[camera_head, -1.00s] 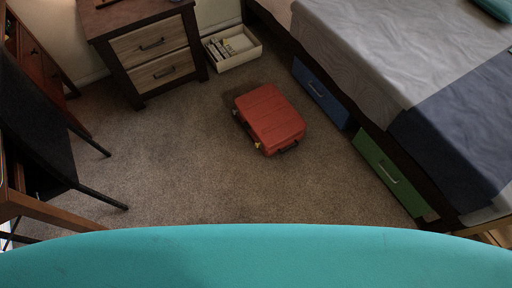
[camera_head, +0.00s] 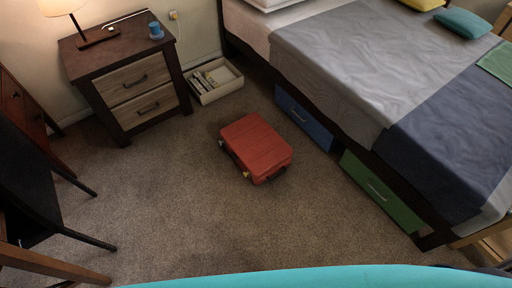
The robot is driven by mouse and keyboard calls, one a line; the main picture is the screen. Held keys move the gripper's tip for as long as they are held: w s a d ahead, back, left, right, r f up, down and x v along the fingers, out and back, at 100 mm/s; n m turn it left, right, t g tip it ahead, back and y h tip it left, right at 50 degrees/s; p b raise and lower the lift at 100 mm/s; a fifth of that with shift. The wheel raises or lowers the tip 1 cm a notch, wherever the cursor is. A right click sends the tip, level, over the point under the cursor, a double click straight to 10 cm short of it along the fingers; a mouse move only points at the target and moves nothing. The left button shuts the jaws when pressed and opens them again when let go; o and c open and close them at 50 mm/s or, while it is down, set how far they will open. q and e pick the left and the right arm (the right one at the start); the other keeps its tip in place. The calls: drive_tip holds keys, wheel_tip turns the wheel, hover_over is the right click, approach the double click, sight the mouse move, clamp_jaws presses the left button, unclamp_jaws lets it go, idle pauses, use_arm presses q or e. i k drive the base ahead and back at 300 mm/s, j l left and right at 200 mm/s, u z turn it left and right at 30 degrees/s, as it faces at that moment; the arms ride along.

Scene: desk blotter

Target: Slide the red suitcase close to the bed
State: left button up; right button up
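The red suitcase (camera_head: 257,146) lies flat on the carpet in the middle of the view, with a dark handle on its near right side. The bed (camera_head: 352,62) stands to its right, with a grey and dark blue cover. A blue drawer (camera_head: 304,117) and a green drawer (camera_head: 379,191) sit under the bed's near side. A strip of carpet separates the suitcase from the blue drawer. Neither of my grippers shows in the view.
A nightstand (camera_head: 128,76) with a lamp (camera_head: 88,22) and blue mug (camera_head: 156,30) stands at upper left. A cream box (camera_head: 217,82) sits between nightstand and bed. A dark chair (camera_head: 30,190) is at left. Carpet (camera_head: 190,215) is clear in front of the suitcase.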

sight(255, 181)
drive_tip(key=i+j+z, duration=0.1)
drive_tip(key=z, duration=0.25)
drive_tip(key=j+z, duration=0.1)
drive_tip(key=z, duration=0.3)
drive_tip(key=i+j+z, duration=0.1)
drive_tip(key=z, duration=0.25)
drive_tip(key=i+j+z, duration=0.15)
drive_tip(key=j+z, duration=0.3)
drive_tip(key=j, duration=0.85)
drive_tip(key=k+j+z, duration=0.1)
drive_tip(key=j+z, duration=0.4)
drive_tip(key=j, duration=0.8)
